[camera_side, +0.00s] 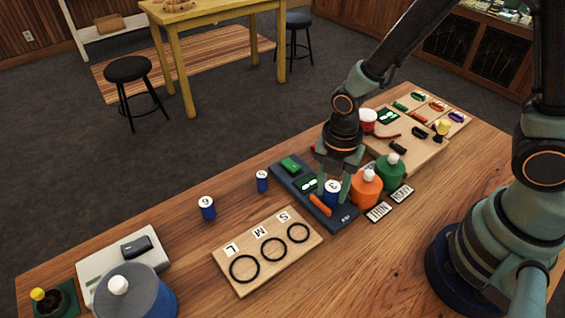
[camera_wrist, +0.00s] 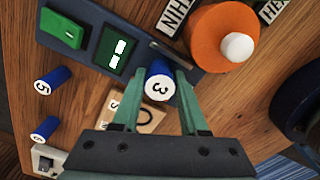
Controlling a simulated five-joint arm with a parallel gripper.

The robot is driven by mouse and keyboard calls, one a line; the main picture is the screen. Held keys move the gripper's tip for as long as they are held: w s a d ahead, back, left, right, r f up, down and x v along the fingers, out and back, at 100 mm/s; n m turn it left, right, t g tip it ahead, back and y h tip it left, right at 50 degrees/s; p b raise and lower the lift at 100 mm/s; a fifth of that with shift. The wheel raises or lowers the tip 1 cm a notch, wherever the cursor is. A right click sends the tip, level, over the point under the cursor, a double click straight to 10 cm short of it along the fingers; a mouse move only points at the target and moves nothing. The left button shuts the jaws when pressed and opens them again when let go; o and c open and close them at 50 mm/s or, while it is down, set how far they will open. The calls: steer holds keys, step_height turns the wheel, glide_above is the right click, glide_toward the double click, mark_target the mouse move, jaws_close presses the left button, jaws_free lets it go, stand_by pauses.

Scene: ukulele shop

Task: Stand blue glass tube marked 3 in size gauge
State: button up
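The blue tube marked 3 (camera_side: 332,192), with its white numbered end up, is between the fingers of my gripper (camera_side: 333,186). In the wrist view, the tube (camera_wrist: 158,84) fills the gap between the fingertips (camera_wrist: 160,75), which appear shut on it. It is over or beside the right part of a dark blue device (camera_side: 345,219); I cannot tell whether its base touches anything. A wooden board with S, M and L labels and three black rings (camera_side: 237,282), likely the size gauge, lies to the left; its rings look empty. Its corner shows below the tube in the wrist view.
Blue tubes marked 5 (camera_side: 262,182) and apparently 6 (camera_side: 207,208) stand left of the device. Orange (camera_side: 366,188) and green (camera_side: 390,172) bottles stand close right of my gripper. Bare wood lies around the ring board.

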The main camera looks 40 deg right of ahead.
mark_target(332, 186)
steer(key=o, duration=0.3)
steer(key=shift+r, duration=0.1)
step_height(332, 186, up, 12)
steer(key=d+r+m+t, duration=0.5)
steer(key=d+r+m, duration=0.5)
steer(key=m, duration=1.3)
steer(key=shift+d+t, duration=0.15)
steer(key=shift+t, duration=0.15)
steer(key=shift+r, duration=0.1)
